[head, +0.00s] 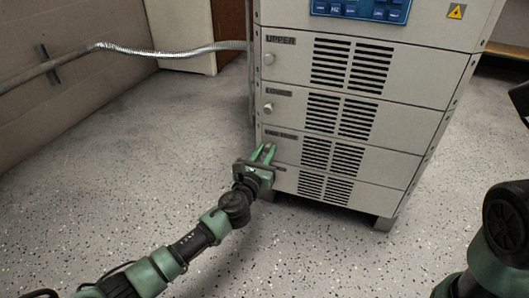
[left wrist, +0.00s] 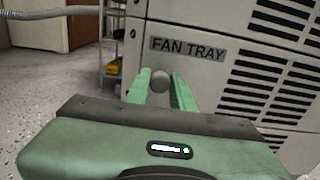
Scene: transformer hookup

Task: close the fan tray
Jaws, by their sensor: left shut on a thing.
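The fan tray (head: 390,163) is the third grey slotted panel down on the cabinet front. Its label reads FAN TRAY in the left wrist view (left wrist: 187,49). In the head view its face looks about level with the panels around it, but a small gap cannot be ruled out. My left gripper (head: 267,151) is at the tray's left end, its green fingers (left wrist: 162,85) shut on the round grey knob (left wrist: 161,79) below the label. My right gripper does not clearly show.
The upper drawer (head: 425,83) and the lower drawer (head: 405,125), each with a knob, sit above the tray. Another slotted panel (head: 370,195) is below it. A metal conduit (head: 150,51) runs along the left wall. The speckled floor (head: 120,180) left of the cabinet is clear.

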